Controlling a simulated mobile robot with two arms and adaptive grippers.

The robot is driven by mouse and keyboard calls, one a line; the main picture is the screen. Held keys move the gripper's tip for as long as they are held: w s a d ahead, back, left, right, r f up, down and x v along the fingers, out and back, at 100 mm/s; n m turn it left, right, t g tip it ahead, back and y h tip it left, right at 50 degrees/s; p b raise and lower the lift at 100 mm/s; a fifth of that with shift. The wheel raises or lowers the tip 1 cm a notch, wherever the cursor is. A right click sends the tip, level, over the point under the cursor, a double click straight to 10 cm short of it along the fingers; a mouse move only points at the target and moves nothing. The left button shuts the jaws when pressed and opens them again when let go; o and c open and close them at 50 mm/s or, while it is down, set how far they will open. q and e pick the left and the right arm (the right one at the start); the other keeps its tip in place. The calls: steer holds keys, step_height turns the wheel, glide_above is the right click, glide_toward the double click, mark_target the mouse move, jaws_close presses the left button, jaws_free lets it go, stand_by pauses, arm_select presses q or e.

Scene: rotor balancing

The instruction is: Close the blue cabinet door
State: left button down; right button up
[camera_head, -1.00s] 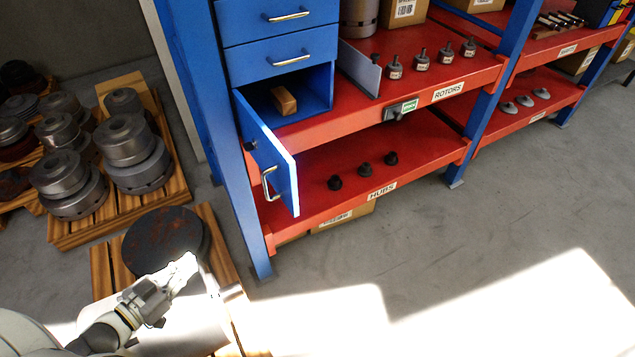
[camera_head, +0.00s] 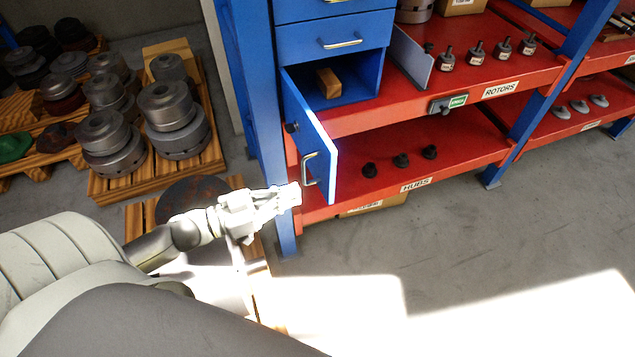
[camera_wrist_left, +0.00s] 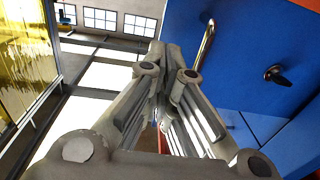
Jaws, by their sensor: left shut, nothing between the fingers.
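The blue cabinet door (camera_head: 314,138) is swung open toward the front, hinged at the cabinet's left side. It carries a metal handle (camera_head: 308,170) and a dark knob (camera_head: 291,127). The open blue cabinet compartment (camera_head: 358,93) holds a small wooden block (camera_head: 328,83). My left gripper (camera_head: 296,194) is shut and empty, just left of the door's lower part. In the left wrist view the blue door (camera_wrist_left: 235,50) fills the right side, with its handle (camera_wrist_left: 206,45) right beside the gripper tips (camera_wrist_left: 172,50). I cannot tell whether they touch. My right gripper is not in view.
Red shelves hold small rotors (camera_head: 477,53) and dark hubs (camera_head: 401,160). A blue post (camera_head: 262,130) stands left of the door. Wooden pallets with metal discs (camera_head: 172,115) stand at the left. The floor (camera_head: 450,240) in front of the shelves is clear.

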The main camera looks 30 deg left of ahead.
mark_target(329, 182)
arm_select(q)
steer(key=p+x, duration=0.1)
steer(key=x, duration=0.3)
steer(key=shift+w+d+r, duration=0.1)
steer(key=shift+w+d, duration=0.15)
steer(key=shift+w, duration=0.1)
steer(key=shift+w+d, duration=0.4)
steer(key=shift+w, duration=0.1)
steer(key=shift+w+d, duration=0.15)
steer(key=shift+w, duration=0.05)
arm_select(e)
steer(key=shift+a+r, duration=0.5)
steer(key=shift+r, duration=0.35)
steer(key=shift+d, duration=0.2)
